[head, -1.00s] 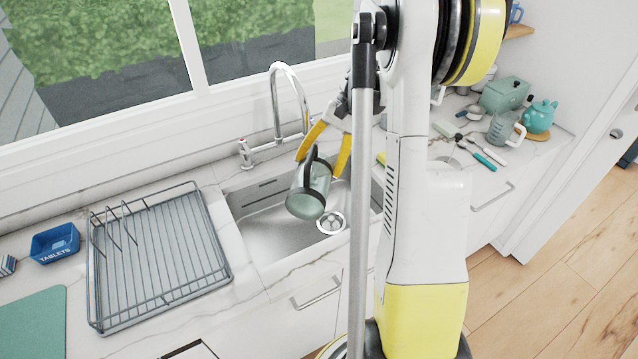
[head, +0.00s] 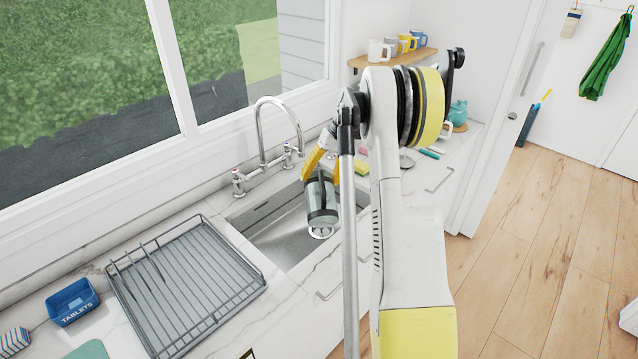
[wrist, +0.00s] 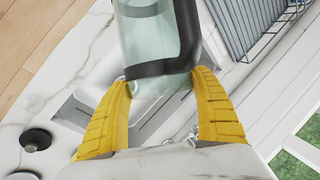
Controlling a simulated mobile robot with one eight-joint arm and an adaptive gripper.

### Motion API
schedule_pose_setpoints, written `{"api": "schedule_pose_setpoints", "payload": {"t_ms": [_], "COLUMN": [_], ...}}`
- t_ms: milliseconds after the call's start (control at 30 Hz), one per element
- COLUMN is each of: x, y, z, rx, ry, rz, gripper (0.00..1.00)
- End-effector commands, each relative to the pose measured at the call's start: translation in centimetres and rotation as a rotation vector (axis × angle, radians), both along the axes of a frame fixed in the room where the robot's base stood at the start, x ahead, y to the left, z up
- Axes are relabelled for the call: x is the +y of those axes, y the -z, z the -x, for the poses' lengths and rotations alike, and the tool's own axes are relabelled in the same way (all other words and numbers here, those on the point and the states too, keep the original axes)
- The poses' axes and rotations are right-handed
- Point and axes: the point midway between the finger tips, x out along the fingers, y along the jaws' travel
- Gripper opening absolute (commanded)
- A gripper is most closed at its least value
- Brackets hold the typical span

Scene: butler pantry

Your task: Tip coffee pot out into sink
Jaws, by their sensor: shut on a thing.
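The coffee pot (head: 319,196) is clear greenish glass with a dark band and a dark handle. My gripper (head: 325,170) is shut on it from above, its yellow fingers at the pot's upper end in the head view. The pot hangs over the steel sink (head: 272,236), with the drain showing just below it. In the wrist view the pot (wrist: 145,40) extends away between the yellow fingers of my gripper (wrist: 163,82), with its dark handle towards the right. I cannot tell which end is its mouth or whether liquid is inside.
The curved tap (head: 262,130) stands behind the sink. A wire dish rack (head: 185,290) is left of the sink, with a blue tablets box (head: 73,302) beyond it. A yellow sponge (head: 361,168) and a teal pot (head: 457,113) are on the right-hand counter.

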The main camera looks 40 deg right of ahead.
Motion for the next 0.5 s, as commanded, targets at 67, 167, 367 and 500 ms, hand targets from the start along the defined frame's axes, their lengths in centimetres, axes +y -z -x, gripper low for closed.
{"api": "schedule_pose_setpoints", "payload": {"t_ms": [67, 167, 367, 500], "x": [0.0, 0.2, 1.0, 1.5], "y": [0.1, 0.4, 1.8, 3.3], "z": [0.0, 0.3, 1.6, 2.2], "rx": [-0.018, -0.069, -0.292, -0.481], "ry": [-0.003, -0.003, -0.001, -0.001], "rz": [0.014, 0.049, 0.206, 0.338], "gripper": [0.32, 0.32, 0.32, 0.32]}}
